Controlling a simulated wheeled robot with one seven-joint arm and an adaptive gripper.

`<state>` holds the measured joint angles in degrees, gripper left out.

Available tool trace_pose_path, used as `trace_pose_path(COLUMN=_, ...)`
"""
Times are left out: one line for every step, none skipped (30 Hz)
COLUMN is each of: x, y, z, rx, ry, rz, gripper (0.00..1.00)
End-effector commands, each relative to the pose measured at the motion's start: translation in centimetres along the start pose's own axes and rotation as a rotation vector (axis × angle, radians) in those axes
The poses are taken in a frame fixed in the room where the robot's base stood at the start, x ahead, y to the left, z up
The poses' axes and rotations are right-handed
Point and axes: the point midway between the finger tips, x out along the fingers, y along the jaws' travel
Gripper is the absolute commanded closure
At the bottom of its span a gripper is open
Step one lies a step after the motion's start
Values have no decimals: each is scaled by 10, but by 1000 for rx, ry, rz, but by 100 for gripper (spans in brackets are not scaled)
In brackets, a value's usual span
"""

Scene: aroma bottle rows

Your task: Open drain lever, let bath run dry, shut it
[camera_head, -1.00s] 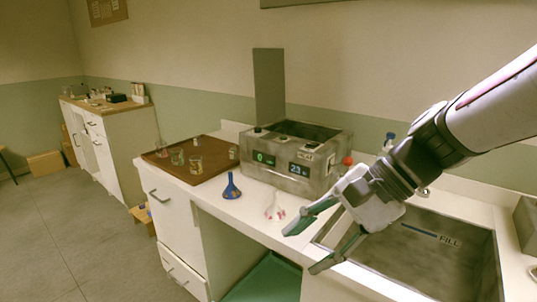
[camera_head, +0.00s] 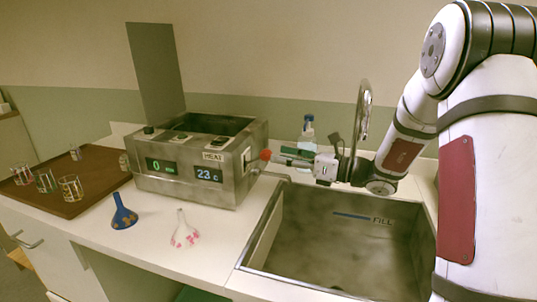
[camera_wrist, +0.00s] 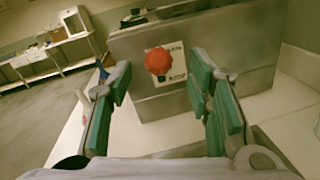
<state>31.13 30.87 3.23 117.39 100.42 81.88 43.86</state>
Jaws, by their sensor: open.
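The metal bath (camera_head: 188,190) stands on the counter with its top open and displays reading 0 min and 23 c. A red knob (camera_head: 265,155) sits on its right side. In the wrist view the red knob (camera_wrist: 158,61) is in front of a white label, whose words are too blurred to read. My gripper (camera_head: 283,156) is open at the bath's right side, facing the knob. In the wrist view my gripper (camera_wrist: 163,75) has its green fingers spread either side of the knob, with nothing held. Whether they touch it I cannot tell.
The sink (camera_head: 350,245), marked FILL, lies right of the bath, with a tap (camera_head: 363,118) and a bottle (camera_head: 307,135) behind. A blue flask (camera_head: 123,214) and a pink-spotted flask (camera_head: 184,234) stand in front. A brown tray (camera_head: 95,180) holds several glasses at left.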

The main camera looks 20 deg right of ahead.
Motion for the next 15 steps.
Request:
trace_pose_path(x=9, y=1, z=-1, rx=-1, ry=1, rz=4, gripper=54)
trace_pose_path(x=14, y=1, z=-1, rx=-1, ry=1, rz=4, gripper=54)
trace_pose_path(x=20, y=1, z=-1, rx=-1, ry=2, rz=3, gripper=54)
trace_pose_path(x=25, y=1, z=-1, rx=-1, ry=2, rz=3, gripper=54)
trace_pose_path(x=29, y=1, z=-1, rx=-1, ry=2, rz=4, gripper=54)
trace_pose_path(x=34, y=1, z=-1, rx=-2, ry=2, rz=3, gripper=54)
trace_pose_path(x=38, y=1, z=-1, rx=-2, ry=2, rz=2, gripper=54)
trace_pose_path(x=41, y=0, z=-1, rx=-2, ry=2, rz=2, gripper=54)
trace_pose_path(x=45, y=1, z=-1, rx=-2, ry=2, rz=3, gripper=54)
trace_pose_path(x=47, y=1, z=-1, rx=-2, ry=2, rz=3, gripper=54)
trace_pose_path(x=49, y=1, z=-1, rx=-2, ry=2, rz=3, gripper=54)
trace_pose_path(x=51, y=1, z=-1, rx=-2, ry=2, rz=2, gripper=54)
trace_pose_path(x=52, y=1, z=-1, rx=-1, ry=2, rz=2, gripper=54)
trace_pose_path(x=53, y=1, z=-1, rx=-1, ry=2, rz=1, gripper=54)
trace_pose_path(x=54, y=1, z=-1, rx=-1, ry=2, rz=1, gripper=54)
